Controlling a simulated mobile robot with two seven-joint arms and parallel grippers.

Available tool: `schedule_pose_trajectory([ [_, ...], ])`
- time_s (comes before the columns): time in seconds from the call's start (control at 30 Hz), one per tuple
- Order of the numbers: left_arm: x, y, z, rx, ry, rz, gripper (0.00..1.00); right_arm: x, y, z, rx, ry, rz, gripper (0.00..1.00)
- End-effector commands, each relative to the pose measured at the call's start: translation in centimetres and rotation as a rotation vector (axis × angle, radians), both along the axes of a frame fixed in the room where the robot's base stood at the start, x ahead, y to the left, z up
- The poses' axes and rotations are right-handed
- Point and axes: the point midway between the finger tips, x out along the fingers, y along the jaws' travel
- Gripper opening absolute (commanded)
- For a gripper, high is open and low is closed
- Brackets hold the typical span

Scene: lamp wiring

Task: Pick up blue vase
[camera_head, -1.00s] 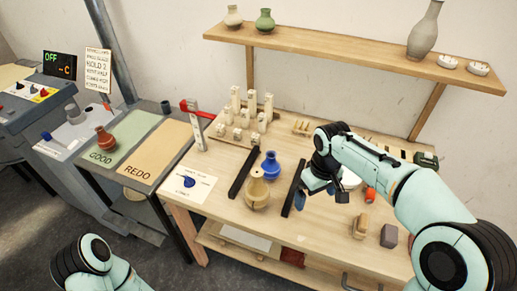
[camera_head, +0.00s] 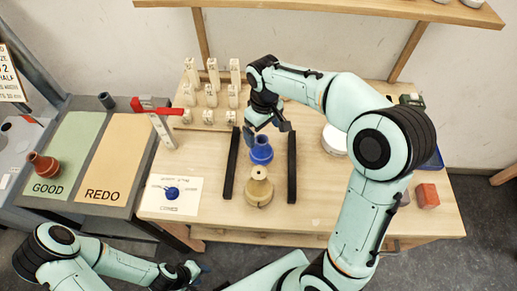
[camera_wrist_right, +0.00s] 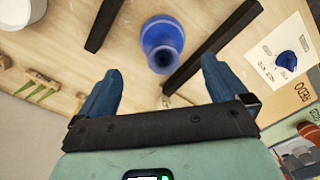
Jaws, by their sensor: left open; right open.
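The blue vase (camera_head: 261,151) stands upright on the wooden table between two black bars, behind a tan vase (camera_head: 258,189). It also shows in the right wrist view (camera_wrist_right: 161,40), its dark mouth facing the camera. My right gripper (camera_head: 267,131) is open and empty, just behind and above the blue vase. In the right wrist view its blue fingers (camera_wrist_right: 158,88) are spread wide, with the vase beyond them, roughly centred between them. I cannot tell whether they touch it. My left gripper (camera_head: 196,270) is low at the front left, away from the vase.
Black bars (camera_head: 231,163) and (camera_head: 291,167) flank the vases. Several pale pieces (camera_head: 210,95) stand behind on the left. A card with a blue drawing (camera_head: 170,196) lies left. The GOOD mat (camera_head: 65,150) and REDO mat (camera_head: 115,160) are further left. A shelf (camera_head: 330,6) hangs above.

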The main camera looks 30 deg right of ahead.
Motion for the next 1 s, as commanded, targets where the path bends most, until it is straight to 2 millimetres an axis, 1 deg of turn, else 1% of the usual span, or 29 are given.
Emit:
schedule_pose_trajectory([
  [0.03,-0.3,0.0,-0.3,0.000,0.003,0.000,0.43,-0.2,0.0,-1.3,-0.001,0.006,0.000,1.00],
  [0.13,-0.5,0.0,-0.5,0.000,0.006,0.000,0.43,-0.1,0.0,-3.0,-0.001,0.006,-0.001,1.00],
  [0.2,-0.6,0.0,-0.6,0.000,0.007,0.000,0.43,-0.1,0.0,-3.8,-0.001,0.004,-0.001,1.00],
  [0.43,-0.5,0.0,-0.6,0.000,0.006,0.000,0.43,-0.1,0.1,-5.4,-0.001,0.003,0.000,1.00],
  [0.7,-0.5,0.0,-0.6,0.000,0.006,0.000,0.43,-0.1,0.4,-9.2,-0.001,0.003,0.000,1.00],
  [0.8,-0.5,0.0,-0.6,0.000,0.006,0.000,0.43,-0.1,0.4,-9.8,0.000,0.001,-0.001,1.00],
  [1.0,-0.5,0.0,-0.6,0.000,0.006,0.000,0.43,-0.1,0.4,-9.8,0.000,-0.001,-0.001,1.00],
])
